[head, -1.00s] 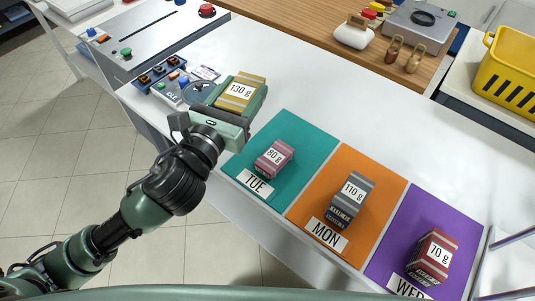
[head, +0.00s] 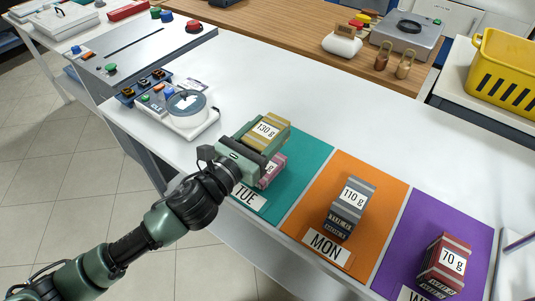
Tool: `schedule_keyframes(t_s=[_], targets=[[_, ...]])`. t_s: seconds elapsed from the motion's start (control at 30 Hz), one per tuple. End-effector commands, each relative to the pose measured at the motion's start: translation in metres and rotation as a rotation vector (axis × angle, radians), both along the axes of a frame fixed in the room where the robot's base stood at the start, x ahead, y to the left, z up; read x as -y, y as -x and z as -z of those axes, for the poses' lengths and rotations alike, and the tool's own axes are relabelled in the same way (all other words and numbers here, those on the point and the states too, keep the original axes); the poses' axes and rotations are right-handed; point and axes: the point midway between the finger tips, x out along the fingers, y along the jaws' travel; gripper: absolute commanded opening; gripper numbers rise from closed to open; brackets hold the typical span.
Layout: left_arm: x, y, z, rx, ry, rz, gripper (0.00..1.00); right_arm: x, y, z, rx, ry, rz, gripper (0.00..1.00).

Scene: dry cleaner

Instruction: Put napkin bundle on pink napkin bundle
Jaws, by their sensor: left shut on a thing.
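My left gripper (head: 262,140) is shut on a yellow napkin bundle (head: 278,130) with a label reading 130 g. The pink napkin bundle (head: 274,172) lies on the teal TUE mat (head: 310,155). The held yellow bundle and my gripper cover much of the pink bundle, including most of its label. In this view the yellow bundle is over the pink bundle's upper part; I cannot tell whether they touch. My right gripper is not in view.
A grey 110 g bundle (head: 347,208) lies on the orange MON mat (head: 375,195). A dark red 70 g bundle (head: 446,265) is on the purple mat (head: 470,225). A small scale (head: 190,112) stands left of the mats. The white counter behind the mats is clear.

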Motion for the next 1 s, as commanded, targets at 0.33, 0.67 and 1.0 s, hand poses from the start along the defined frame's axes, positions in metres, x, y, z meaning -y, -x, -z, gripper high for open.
schedule_keyframes(t_s=[0.33, 0.67, 1.0], targets=[[0.000, 0.001, 0.043, -0.003, 0.003, 0.000, 0.11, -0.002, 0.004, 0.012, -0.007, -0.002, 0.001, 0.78], [0.000, 0.000, 0.067, 0.002, 0.001, 0.000, 0.11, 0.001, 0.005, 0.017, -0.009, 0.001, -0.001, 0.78], [0.000, 0.000, 0.070, 0.001, 0.000, 0.000, 0.73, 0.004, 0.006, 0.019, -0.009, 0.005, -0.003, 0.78]])
